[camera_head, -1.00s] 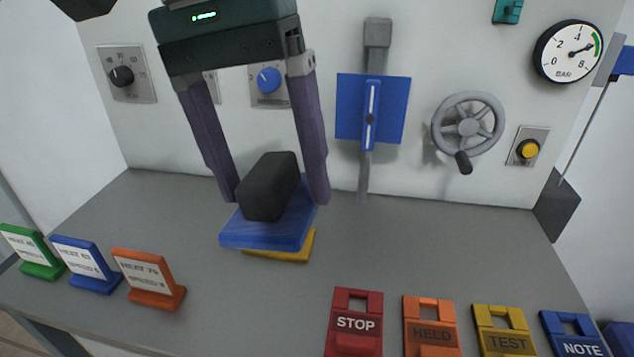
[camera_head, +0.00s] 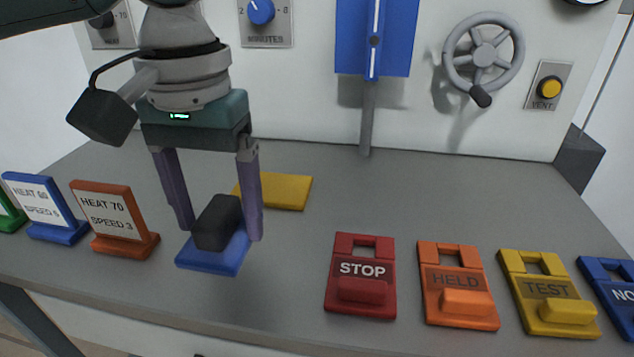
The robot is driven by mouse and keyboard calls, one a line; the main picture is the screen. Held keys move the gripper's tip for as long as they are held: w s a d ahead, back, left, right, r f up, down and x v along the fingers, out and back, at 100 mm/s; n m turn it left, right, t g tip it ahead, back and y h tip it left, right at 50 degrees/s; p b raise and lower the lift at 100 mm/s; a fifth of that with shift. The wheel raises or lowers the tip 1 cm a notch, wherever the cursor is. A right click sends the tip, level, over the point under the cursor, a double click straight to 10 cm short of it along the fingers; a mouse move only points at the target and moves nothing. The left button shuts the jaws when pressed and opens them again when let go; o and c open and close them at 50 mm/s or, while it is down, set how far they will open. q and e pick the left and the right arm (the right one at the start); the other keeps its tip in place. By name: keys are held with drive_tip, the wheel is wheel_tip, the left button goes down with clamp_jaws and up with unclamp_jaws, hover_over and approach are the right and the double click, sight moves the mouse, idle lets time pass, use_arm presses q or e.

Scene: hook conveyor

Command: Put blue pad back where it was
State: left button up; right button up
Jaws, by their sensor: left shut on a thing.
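The blue pad (camera_head: 222,258) is a flat blue plate with a black block handle (camera_head: 218,223) on top. My left gripper (camera_head: 219,226) is shut on the black handle, with one purple finger on each side. The pad is close to the grey table, in front of a flat yellow plate (camera_head: 287,191); I cannot tell whether it touches the table. The yellow plate lies on the table, its left part hidden behind my gripper. My right gripper is not in view.
An orange card stand (camera_head: 114,219) is left of the pad, with blue (camera_head: 45,208) and green stands beyond. Red STOP (camera_head: 360,277), orange HELD (camera_head: 457,286) and yellow TEST (camera_head: 547,294) tags lie to the right. The wall panel holds a grey handwheel (camera_head: 484,55). The table's middle is clear.

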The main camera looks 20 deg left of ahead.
sight(227, 248)
use_arm(q)
wheel_tip(227, 248, down, 6)
drive_tip(key=shift+r+b, duration=0.2)
drive_tip(key=shift+b, duration=0.5)
drive_tip(key=shift+r, duration=0.1)
drive_tip(key=o, duration=1)
